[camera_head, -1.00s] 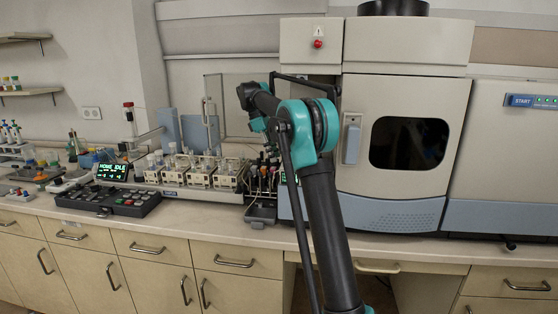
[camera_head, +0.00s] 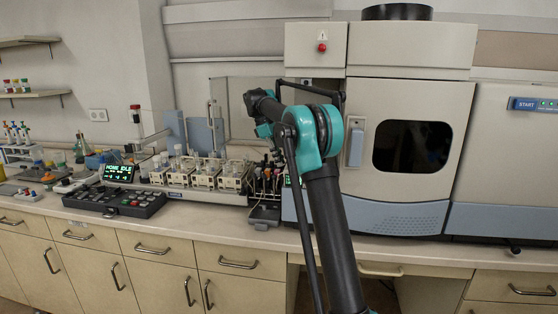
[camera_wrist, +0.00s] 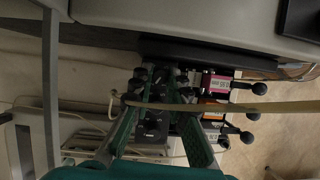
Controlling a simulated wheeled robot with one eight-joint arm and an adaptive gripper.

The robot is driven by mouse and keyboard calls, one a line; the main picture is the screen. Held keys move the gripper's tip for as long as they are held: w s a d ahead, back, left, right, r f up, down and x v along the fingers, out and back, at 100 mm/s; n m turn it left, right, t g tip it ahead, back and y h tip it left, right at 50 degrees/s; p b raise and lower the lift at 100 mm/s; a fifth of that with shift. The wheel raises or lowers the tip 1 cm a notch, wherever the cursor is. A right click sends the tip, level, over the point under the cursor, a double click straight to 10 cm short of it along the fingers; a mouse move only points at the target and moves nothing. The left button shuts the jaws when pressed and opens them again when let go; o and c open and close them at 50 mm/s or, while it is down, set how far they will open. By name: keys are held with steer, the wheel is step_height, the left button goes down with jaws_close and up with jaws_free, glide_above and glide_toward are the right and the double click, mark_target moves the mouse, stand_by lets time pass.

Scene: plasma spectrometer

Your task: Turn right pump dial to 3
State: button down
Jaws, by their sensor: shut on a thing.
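In the wrist view my gripper (camera_wrist: 157,84) reaches away from the camera, its teal fingers on both sides of a dark knob at the pump unit (camera_wrist: 153,128). The fingers are closed on this knob, which is mostly hidden between the tips. Another round dark dial with pale marks (camera_wrist: 152,125) shows between the fingers, nearer the camera. The number the held knob points to cannot be read. In the head view the pumps are small and partly hidden beside my arm, and the fingertips are hard to make out.
Black-ended levers (camera_wrist: 258,88) with pink, orange and white labelled blocks stand right of the fingers. A pale tube (camera_wrist: 215,107) crosses in front of the gripper. In the head view, sample racks (camera_head: 205,178) and a black keypad (camera_head: 115,201) lie left; the spectrometer cabinet (camera_head: 405,190) stands right.

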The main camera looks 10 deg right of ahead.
steer(key=shift+w+m+g, duration=0.1)
steer(key=shift+m+g, duration=0.3)
steer(key=shift+m, duration=1)
steer(key=c, duration=1.5)
jaws_free()
steer(key=shift+o, duration=0.2)
